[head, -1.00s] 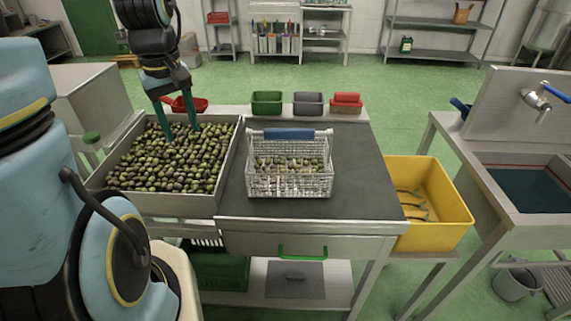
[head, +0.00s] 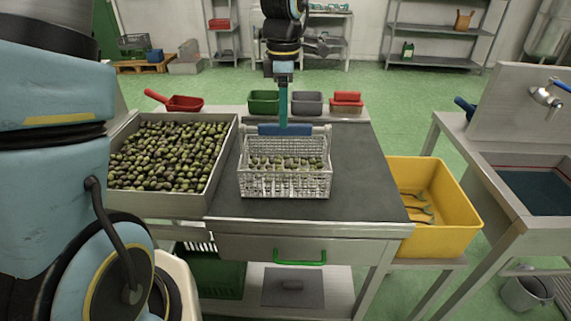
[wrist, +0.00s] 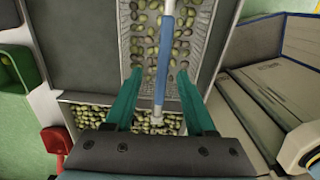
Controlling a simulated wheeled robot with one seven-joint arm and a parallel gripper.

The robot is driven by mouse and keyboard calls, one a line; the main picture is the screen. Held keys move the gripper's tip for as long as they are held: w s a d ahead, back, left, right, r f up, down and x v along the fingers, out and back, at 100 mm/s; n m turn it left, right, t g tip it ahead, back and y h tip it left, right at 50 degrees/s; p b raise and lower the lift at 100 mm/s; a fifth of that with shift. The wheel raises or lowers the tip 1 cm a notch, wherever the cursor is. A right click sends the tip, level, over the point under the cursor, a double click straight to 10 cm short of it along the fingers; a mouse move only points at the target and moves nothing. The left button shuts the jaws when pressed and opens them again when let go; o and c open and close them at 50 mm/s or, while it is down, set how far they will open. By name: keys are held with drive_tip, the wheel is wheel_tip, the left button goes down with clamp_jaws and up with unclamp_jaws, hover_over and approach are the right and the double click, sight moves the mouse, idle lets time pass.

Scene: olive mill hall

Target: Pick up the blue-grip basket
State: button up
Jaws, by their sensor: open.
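The wire basket (head: 284,184) stands on the dark worktop (head: 360,190) with olives in it. Its blue grip (head: 270,130) spans the top on a raised handle. In the wrist view the blue grip (wrist: 165,45) runs lengthwise between my two green fingers. My gripper (head: 283,126) points down at the handle, with its fingers seen edge-on in the head view. In the wrist view my gripper (wrist: 158,75) is open, one finger on each side of the handle, with gaps showing on both sides. Whether the fingertips reach down to the grip's height is hard to tell.
A large olive tray (head: 226,160) stands left of the basket. Behind are a red scoop (head: 183,103), a green bin (head: 263,101), a grey bin (head: 307,101) and a red container (head: 346,101). A yellow crate (head: 455,220) stands right. The worktop right of the basket is clear.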

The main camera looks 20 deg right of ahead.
sight(285, 133)
drive_tip(key=shift+s+f+p, duration=0.15)
drive_tip(key=shift+f+p, duration=0.4)
drive_tip(key=shift+f, duration=1.25)
drive_tip(key=shift+s+f+p, duration=0.1)
drive_tip(key=shift+f+p, duration=0.45)
drive_tip(key=shift+f, duration=1.2)
drive_tip(key=shift+c, duration=0.2)
clamp_jaws()
drive_tip(key=shift+d, duration=0.1)
